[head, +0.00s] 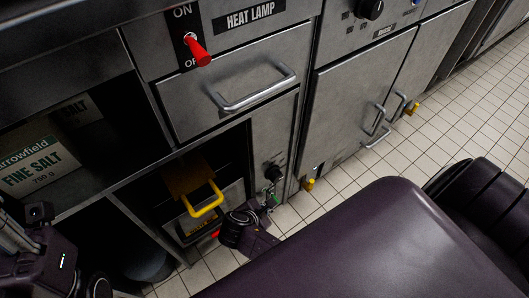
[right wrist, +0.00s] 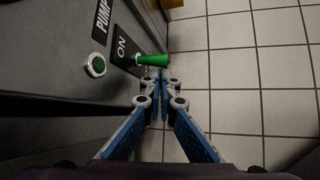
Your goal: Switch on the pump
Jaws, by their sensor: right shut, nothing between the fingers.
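The pump panel shows in the right wrist view, with a partly cut-off "PUMP" label (right wrist: 103,20). A green toggle lever (right wrist: 153,60) sticks out from its dark plate near the word "ON" (right wrist: 122,47); the other end of the plate is hidden. A round green button or lamp (right wrist: 95,67) sits beside it. My right gripper (right wrist: 160,76) is shut and empty, its tips close to the lever; I cannot tell whether they touch. In the head view the right gripper (head: 268,199) is low by the cabinet front. Part of my left arm shows at lower left, its fingers not clear.
A red toggle (head: 197,51) sits beside the "HEAT LAMP" label (head: 250,16), above a drawer handle (head: 255,90). A yellow handle (head: 203,203) stands out from the lower bay. Fine salt (head: 38,165) is on a left shelf. Tiled floor (head: 345,170) is open at right.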

